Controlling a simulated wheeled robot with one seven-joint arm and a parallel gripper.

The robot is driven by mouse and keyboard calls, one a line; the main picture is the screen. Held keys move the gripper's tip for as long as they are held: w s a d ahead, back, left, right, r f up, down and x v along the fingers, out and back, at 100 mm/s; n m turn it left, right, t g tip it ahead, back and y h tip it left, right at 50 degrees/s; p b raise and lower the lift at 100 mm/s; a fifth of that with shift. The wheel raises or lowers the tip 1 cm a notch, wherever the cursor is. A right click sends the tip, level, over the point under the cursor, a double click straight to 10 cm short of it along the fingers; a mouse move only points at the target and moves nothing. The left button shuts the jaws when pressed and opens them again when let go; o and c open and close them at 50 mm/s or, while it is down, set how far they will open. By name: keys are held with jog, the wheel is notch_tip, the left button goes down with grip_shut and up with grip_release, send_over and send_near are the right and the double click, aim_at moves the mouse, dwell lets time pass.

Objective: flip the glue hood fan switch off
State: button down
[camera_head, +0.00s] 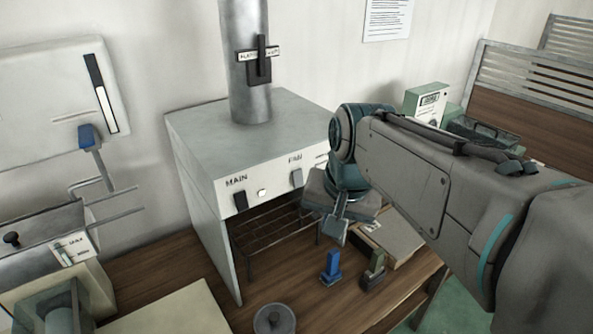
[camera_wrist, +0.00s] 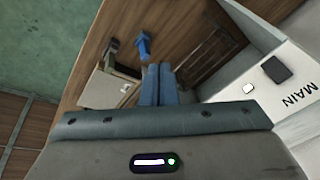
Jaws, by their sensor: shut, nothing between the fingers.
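The glue hood (camera_head: 190,190) is a grey metal box with a pale front panel, standing on the wooden bench. Its fan switch (camera_head: 297,178) is a grey paddle under the FAN label, right of the dark MAIN switch (camera_head: 240,201). The MAIN switch also shows in the wrist view (camera_wrist: 275,69), where the fan switch is out of sight. My gripper (camera_head: 334,232) points down in front of the hood, to the right of and lower than the fan switch, apart from it. Its fingers (camera_wrist: 158,76) are together and empty.
A small white square (camera_head: 262,193) sits between the two switches. My arm covers the panel's right end. A blue object (camera_head: 331,267), a dark dispenser-like object (camera_head: 374,270) and a flat box (camera_head: 397,238) lie below my gripper. A round lidded pot (camera_head: 274,319) stands in front.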

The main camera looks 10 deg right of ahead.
aim_at(298, 178)
jog(key=w+d+r+m+b, duration=0.1)
jog(key=w+d+r+m, duration=0.1)
jog(key=w+r+m, duration=0.6)
jog(key=shift+w+r+m+y, duration=0.3)
jog(key=shift+w+r+y, duration=0.15)
jog(key=shift+w, duration=0.2)
jog(key=w+a+f+p, duration=0.1)
jog(key=w+a+f, duration=0.1)
jog(key=w+f, duration=0.4)
jog(key=shift+s+p+x, duration=0.35)
jog(key=shift+s+x, duration=0.1)
jog(key=shift+x, duration=1.75)
jog(key=shift+a+f, duration=0.1)
